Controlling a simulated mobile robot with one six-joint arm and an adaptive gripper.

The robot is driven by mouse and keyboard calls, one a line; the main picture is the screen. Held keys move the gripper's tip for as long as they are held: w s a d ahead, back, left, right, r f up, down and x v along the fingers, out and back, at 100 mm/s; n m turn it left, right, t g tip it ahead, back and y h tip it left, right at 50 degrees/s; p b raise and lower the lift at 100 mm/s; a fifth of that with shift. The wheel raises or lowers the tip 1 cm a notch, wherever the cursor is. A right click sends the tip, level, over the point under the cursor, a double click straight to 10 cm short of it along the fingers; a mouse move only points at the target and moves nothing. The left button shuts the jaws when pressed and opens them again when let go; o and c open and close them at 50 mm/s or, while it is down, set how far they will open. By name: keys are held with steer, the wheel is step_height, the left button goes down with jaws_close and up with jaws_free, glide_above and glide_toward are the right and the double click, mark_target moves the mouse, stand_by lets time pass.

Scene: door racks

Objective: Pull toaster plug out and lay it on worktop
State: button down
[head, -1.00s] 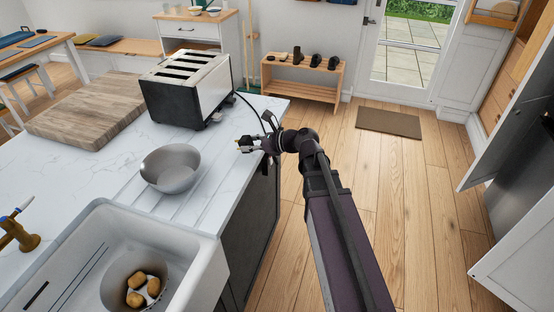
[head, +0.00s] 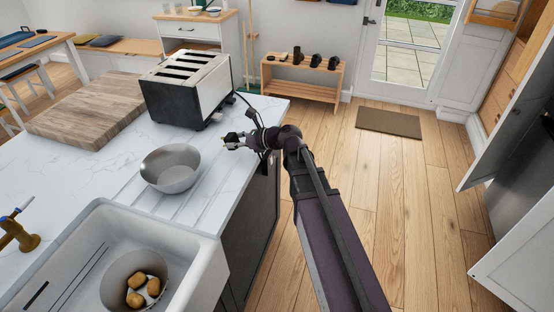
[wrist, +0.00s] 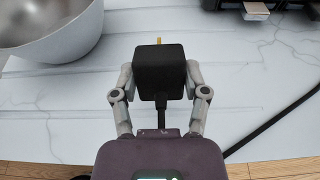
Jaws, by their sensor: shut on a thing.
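The black toaster plug (wrist: 158,72) is held between the fingers of my gripper (wrist: 160,85) in the wrist view, with a brass pin showing beyond it. My gripper is shut on it, above the white marble worktop (wrist: 245,120). In the head view my gripper (head: 233,142) is over the worktop near its right edge, right of the metal bowl. The plug is too small to make out clearly there. The toaster (head: 187,90), silver and black, stands on the worktop behind my gripper. A black cord (wrist: 270,122) crosses the right of the wrist view.
A metal bowl (head: 171,168) stands left of my gripper and shows in the wrist view (wrist: 50,28). The white sink (head: 190,238), with a pot of potatoes, is in front. A wooden board (head: 88,108) lies left of the toaster. Worktop between bowl and toaster is clear.

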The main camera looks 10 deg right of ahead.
steer(key=shift+w+a, duration=0.45)
steer(key=shift+a, duration=0.35)
steer(key=shift+f+b, duration=0.5)
steer(key=shift+f+b, duration=1.35)
jaws_free()
steer(key=shift+r, duration=0.15)
